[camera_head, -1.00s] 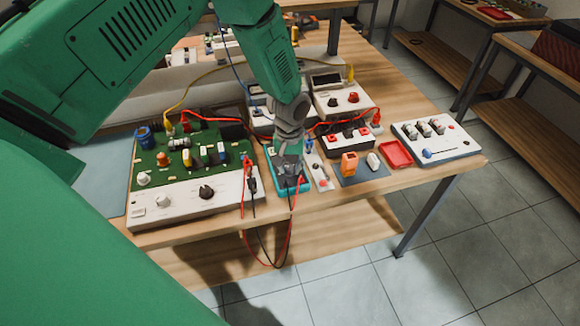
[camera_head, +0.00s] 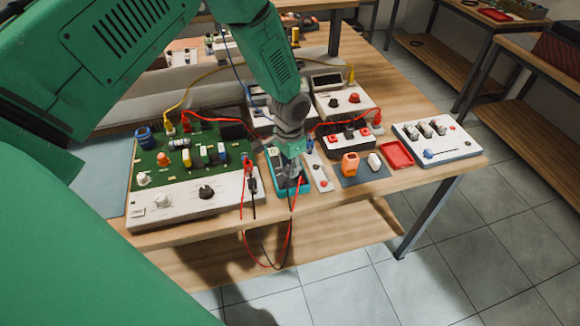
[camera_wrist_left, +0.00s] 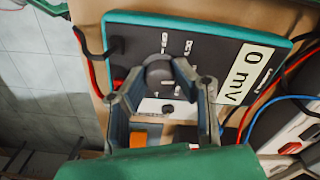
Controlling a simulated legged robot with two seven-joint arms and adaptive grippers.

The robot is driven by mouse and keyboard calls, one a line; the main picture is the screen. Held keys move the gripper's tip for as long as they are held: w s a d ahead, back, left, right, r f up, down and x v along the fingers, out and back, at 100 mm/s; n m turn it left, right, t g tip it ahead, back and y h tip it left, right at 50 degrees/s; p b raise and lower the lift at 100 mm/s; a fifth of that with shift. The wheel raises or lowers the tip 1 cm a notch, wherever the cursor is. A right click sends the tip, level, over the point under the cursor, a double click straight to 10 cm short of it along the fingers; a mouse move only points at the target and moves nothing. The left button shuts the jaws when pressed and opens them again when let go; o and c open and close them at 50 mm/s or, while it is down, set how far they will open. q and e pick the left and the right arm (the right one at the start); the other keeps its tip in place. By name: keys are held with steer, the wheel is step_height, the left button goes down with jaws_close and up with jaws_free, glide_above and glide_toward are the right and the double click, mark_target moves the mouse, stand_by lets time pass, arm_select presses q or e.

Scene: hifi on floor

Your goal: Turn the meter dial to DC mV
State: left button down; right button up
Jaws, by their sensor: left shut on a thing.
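The meter (camera_head: 277,180) is a teal-edged box with a black face, lying near the front edge of the bench. In the left wrist view the meter (camera_wrist_left: 212,48) shows a pale display (camera_wrist_left: 248,73) reading "0 mV". Its round dark dial (camera_wrist_left: 158,70) sits between the two fingertips of my left gripper (camera_wrist_left: 157,77), which is shut on it. In the head view my left gripper (camera_head: 291,163) points down onto the meter and hides the dial. The fingers cover part of the dial markings, so the pointer's setting cannot be read. My right gripper is not in view.
A green circuit board (camera_head: 192,150) stands left of the meter. A red and black lead (camera_head: 290,228) hangs from the meter over the bench edge. A white strip (camera_head: 318,168), an orange item (camera_head: 349,164) and a red tray (camera_head: 397,154) lie close on the right.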

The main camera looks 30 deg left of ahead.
mark_target(289, 167)
arm_select(q)
steer(key=shift+m, duration=0.5)
steer(key=shift+w, duration=0.1)
steer(key=c, duration=1.3)
jaws_free()
steer(key=shift+r, duration=0.5)
step_height(289, 167, up, 11)
